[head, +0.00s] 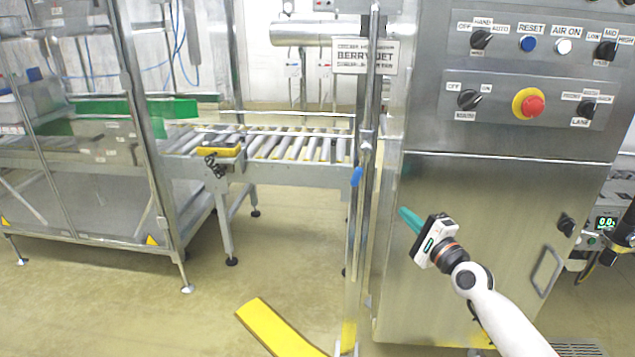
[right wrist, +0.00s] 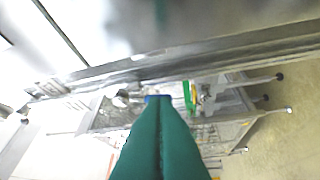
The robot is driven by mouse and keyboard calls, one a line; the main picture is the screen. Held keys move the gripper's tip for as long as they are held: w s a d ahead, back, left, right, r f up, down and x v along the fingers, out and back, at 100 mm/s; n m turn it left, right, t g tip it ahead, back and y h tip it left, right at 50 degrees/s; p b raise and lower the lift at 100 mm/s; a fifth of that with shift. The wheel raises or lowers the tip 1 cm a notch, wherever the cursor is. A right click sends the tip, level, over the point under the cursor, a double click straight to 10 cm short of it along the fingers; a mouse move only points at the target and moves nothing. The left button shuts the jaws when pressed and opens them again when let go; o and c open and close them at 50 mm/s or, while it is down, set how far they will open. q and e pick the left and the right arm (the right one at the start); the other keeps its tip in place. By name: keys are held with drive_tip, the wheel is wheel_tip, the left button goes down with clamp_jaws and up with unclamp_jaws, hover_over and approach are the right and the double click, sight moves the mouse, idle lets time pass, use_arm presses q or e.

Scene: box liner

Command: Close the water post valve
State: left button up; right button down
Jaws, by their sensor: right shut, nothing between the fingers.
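The water post (head: 370,100) is a vertical metal pipe left of the steel control cabinet. Its valve has a small blue handle (head: 356,177), hanging downward and slightly tilted on the left side of the pipe. My right gripper (head: 402,211) has teal fingers, shut and empty. It is in front of the cabinet, to the right of and a little below the blue handle, apart from it in the head view. In the right wrist view the shut fingers (right wrist: 160,110) point toward a small blue patch (right wrist: 157,98), likely the handle, mostly hidden behind the tips. My left gripper is not in view.
The steel cabinet (head: 480,250) with knobs and a red emergency button (head: 532,106) stands close on the right. A roller conveyor (head: 290,147) is behind to the left. A yellow guard piece (head: 275,325) is low near the post's base. Open floor lies at left front.

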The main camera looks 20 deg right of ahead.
drive_tip(key=w, duration=0.1)
approach(360, 166)
drive_tip(key=w+d+f, duration=0.4)
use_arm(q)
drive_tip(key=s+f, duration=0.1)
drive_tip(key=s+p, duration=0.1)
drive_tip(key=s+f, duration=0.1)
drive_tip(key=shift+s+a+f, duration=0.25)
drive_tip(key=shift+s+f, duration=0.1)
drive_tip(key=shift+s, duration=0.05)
use_arm(e)
drive_tip(key=w+a, duration=0.1)
drive_tip(key=w+a+r, duration=0.1)
drive_tip(key=a, duration=0.1)
drive_tip(key=shift+w, duration=0.25)
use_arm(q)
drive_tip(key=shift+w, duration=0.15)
